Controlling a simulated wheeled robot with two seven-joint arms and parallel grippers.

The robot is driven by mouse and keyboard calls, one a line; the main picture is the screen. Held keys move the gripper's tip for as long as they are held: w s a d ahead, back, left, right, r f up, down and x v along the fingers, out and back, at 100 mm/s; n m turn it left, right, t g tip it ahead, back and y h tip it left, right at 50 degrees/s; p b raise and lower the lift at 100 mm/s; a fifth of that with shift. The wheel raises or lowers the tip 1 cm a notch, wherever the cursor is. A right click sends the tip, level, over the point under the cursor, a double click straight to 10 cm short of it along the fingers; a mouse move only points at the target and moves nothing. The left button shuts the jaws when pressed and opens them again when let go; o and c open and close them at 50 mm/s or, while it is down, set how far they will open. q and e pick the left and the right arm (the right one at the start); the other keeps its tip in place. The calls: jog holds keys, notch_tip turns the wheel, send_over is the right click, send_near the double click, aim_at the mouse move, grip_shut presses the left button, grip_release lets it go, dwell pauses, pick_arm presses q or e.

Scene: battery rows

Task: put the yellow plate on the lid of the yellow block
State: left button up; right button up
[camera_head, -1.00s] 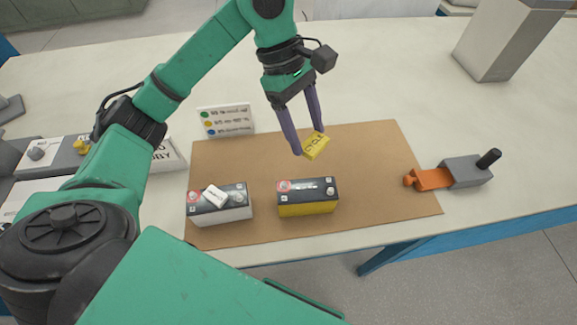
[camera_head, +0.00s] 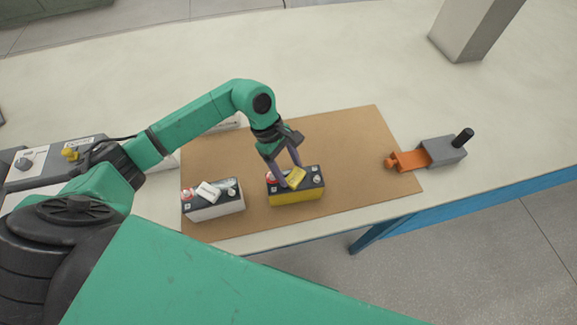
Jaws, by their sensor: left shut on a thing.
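The yellow plate (camera_head: 296,177) is between the fingers of my left gripper (camera_head: 291,176), which is shut on it. The yellow block (camera_head: 297,196) is a battery with a yellow body and a dark lid (camera_head: 313,179), standing on the brown mat. The plate is at the lid, over its middle; I cannot tell whether it touches. The gripper's fingers cover part of the lid's left side. My right gripper is not in view.
A white battery (camera_head: 215,209) with a white plate (camera_head: 208,191) on its lid stands left of the yellow block on the brown mat (camera_head: 345,150). A grey and orange tool (camera_head: 440,151) lies at the mat's right edge. A grey post (camera_head: 470,30) stands at the back right.

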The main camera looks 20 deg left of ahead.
pick_arm(q)
jog(key=o, duration=1.3)
jog(key=shift+r, duration=0.2)
jog(key=b+v, duration=0.4)
jog(key=v, duration=0.8)
jog(key=shift+f, duration=0.1)
